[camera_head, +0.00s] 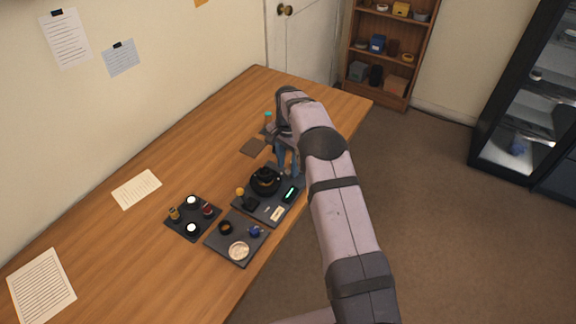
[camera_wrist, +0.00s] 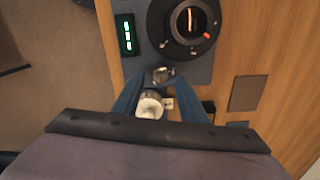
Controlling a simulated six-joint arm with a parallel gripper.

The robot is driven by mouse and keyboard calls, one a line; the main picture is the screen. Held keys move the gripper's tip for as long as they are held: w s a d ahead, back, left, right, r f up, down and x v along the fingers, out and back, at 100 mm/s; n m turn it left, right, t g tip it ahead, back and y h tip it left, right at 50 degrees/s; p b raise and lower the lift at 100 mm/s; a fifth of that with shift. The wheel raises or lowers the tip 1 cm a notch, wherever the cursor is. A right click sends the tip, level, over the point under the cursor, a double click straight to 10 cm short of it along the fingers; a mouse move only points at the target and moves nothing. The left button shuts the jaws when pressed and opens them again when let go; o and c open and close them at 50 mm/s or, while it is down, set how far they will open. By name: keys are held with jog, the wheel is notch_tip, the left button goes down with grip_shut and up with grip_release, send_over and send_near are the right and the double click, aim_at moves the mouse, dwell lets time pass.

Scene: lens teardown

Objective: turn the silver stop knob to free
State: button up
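I cannot tell whether the fingertips touch the knob. In the head view my gripper (camera_head: 287,168) is over the far end of the plate, beside the black lens (camera_head: 265,179). The knob is not clear there, behind the fingers and arm.
A green-lit display (camera_wrist: 127,35) is on the plate's left side. A pale round part (camera_wrist: 150,107) shows between the fingers, nearer the palm. A brown pad (camera_wrist: 248,93) lies on the wooden table. Two dark trays (camera_head: 181,230) (camera_head: 222,249) with small parts stand nearer in the head view.

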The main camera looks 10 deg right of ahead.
jog(key=shift+f, duration=0.85)
grip_shut()
